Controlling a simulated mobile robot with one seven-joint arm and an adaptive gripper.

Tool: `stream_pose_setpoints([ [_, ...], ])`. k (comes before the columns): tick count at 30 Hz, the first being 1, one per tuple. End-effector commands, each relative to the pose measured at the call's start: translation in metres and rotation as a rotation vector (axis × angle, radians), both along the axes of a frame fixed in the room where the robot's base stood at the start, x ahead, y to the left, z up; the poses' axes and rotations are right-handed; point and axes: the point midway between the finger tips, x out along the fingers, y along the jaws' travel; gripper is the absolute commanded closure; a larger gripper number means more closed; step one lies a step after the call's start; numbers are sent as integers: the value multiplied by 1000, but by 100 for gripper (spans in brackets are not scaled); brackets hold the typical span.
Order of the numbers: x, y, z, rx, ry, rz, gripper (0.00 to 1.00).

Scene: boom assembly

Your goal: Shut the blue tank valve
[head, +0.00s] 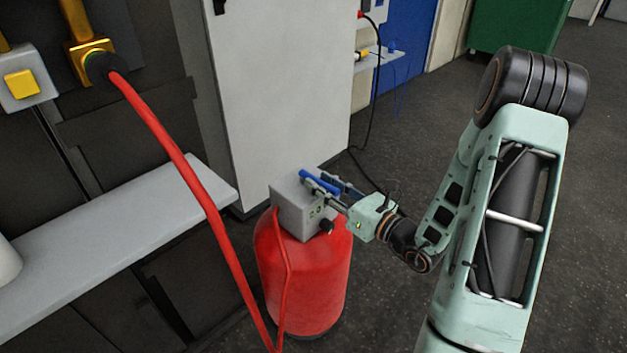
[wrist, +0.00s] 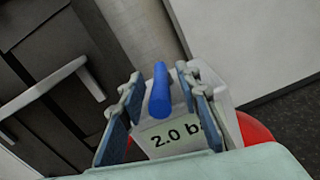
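The blue valve handle (head: 318,181) sits on top of a grey box (head: 290,208) on the red tank (head: 325,275). My gripper (head: 328,187) reaches in from the right at the handle's height. In the wrist view, the blue handle (wrist: 160,92) lies between the two fingers of my gripper (wrist: 162,84). The fingers are apart, with a visible gap on each side of the handle. A display reading "2.0 b" (wrist: 176,134) shows below the handle; its right end is hidden by a finger.
A red hose (head: 190,180) runs from a yellow wall fitting (head: 88,45) down past the tank's left side. A grey shelf (head: 110,245) is at left. A white cabinet (head: 275,90) stands behind the tank. The floor at right is open.

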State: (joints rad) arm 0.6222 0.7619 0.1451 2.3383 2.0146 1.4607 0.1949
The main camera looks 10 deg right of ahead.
Motion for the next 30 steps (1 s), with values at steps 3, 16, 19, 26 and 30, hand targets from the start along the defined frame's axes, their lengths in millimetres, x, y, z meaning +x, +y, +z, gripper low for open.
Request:
stream_pose_setpoints([
  [3, 14, 11, -1, -1, -1, 2, 69],
  [16, 27, 18, 0, 0, 0, 0, 69],
  [19, 26, 18, 1, 0, 0, 0, 76],
  [26, 26, 18, 0, -1, -1, 0, 100],
  [30, 26, 18, 0, -1, 0, -1, 100],
])
